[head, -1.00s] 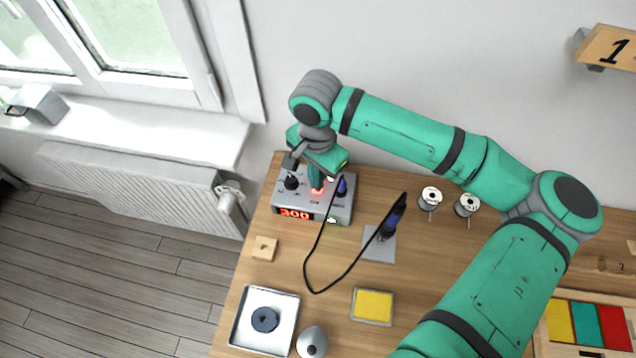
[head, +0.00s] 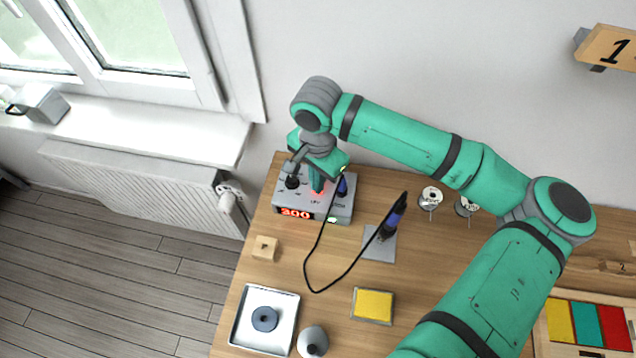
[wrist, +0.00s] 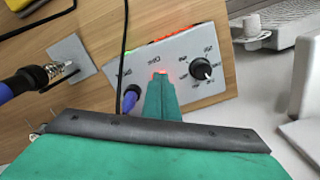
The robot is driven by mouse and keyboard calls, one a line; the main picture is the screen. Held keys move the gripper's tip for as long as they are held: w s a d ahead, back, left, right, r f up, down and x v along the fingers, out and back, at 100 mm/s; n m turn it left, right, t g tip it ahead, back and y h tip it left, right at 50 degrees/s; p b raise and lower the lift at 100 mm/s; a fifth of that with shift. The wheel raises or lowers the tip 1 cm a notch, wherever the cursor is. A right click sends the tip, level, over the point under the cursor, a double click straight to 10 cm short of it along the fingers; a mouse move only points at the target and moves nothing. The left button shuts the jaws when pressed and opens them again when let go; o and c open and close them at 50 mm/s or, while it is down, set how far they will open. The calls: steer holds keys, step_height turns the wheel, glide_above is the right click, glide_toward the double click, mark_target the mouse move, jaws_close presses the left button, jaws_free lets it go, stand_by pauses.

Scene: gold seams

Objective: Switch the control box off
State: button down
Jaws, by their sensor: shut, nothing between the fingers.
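The control box (head: 341,208) is a grey box at the back left of the wooden table, with a lit red display reading 300 on its front. It also shows in the wrist view (wrist: 203,50), with a black knob (wrist: 201,69) on its top panel. A red glow shows on the panel right at my fingertips, around a switch that they mostly hide. My gripper (head: 317,187) is shut and empty, pointing down at the box's top between the knob and the blue cable plug. In the wrist view my fingers (wrist: 160,82) end at the red glow; I cannot tell whether they touch.
A soldering iron (head: 394,215) stands in its holder right of the box, its black cable looping over the table. A small wooden block (head: 265,248), a white tray (head: 238,335), a yellow sponge (head: 373,305) and two wire spools (head: 430,197) lie around.

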steer(key=shift+w+r, duration=0.15)
steer(key=shift+r, duration=1.75)
steer(key=shift+d+r, duration=0.1)
steer(key=shift+r, duration=1.45)
